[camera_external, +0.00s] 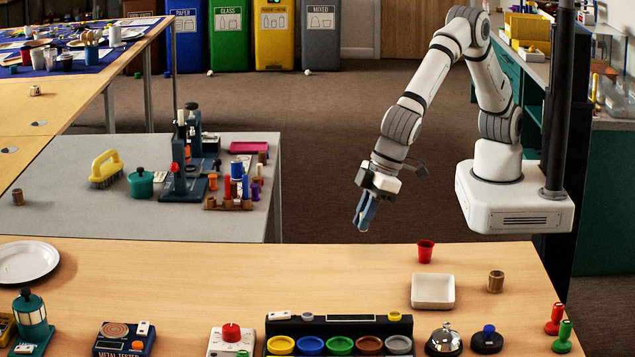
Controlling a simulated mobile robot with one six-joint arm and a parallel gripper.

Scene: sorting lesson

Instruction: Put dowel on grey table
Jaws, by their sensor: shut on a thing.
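My gripper (363,225) hangs in the air, its blue fingers pointing down, near the far edge of the wooden table in the picture. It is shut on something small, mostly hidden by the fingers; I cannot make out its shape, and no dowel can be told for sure. The grey table (120,222) stands at the left, apart from my gripper, with a bare front area.
On the grey table are a brush (105,169), a green pot (141,183), a press (185,160) and a rack of coloured pegs (229,204). The wooden table (200,265) holds a red cup (426,251), white tray (432,292) and brown cylinder (496,281).

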